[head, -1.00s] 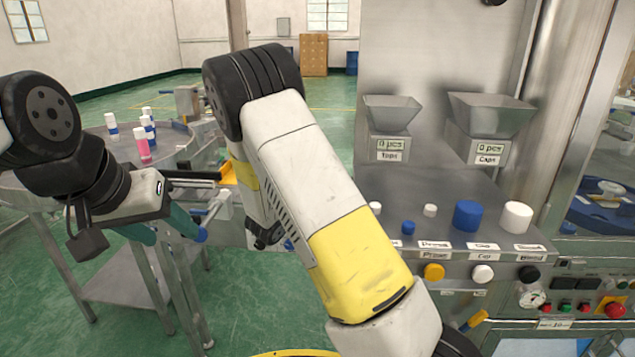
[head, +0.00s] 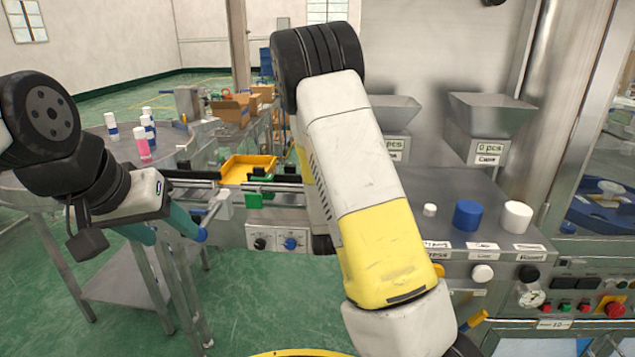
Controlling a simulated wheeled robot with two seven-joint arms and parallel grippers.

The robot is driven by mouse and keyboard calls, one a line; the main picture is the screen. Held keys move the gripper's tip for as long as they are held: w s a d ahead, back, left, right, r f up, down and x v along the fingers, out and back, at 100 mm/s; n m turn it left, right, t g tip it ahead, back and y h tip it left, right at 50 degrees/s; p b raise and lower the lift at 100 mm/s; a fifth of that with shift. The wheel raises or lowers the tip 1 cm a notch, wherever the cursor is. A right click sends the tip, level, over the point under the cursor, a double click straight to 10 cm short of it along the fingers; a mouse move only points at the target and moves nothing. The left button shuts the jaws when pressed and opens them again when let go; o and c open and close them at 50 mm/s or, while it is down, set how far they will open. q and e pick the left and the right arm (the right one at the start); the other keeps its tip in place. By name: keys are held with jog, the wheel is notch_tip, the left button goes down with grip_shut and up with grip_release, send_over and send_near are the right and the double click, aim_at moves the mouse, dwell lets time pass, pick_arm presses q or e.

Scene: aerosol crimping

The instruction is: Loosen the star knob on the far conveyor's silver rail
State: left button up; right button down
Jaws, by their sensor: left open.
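My left gripper (head: 172,233) is open and empty, with teal fingers pointing down over the floor side of the conveyor (head: 205,182). A white block with a silver rod (head: 221,205) is at the conveyor's near side, just right of the finger with the blue tip. Small green parts (head: 253,199) sit along the conveyor; I cannot tell whether one is the star knob, as no star shape shows clearly. My right arm rises across the middle and bends back down, hiding part of the conveyor. My right gripper is hidden behind this arm.
A round steel table (head: 45,181) with several bottles stands at left. A yellow tray (head: 247,168) and cardboard boxes (head: 232,109) are behind the conveyor. A control box (head: 276,240) with a black and a blue knob hangs below it. The machine's counter (head: 500,222) holds caps.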

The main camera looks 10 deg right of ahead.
dwell(0.4)
jog(key=c, duration=0.9)
grip_release()
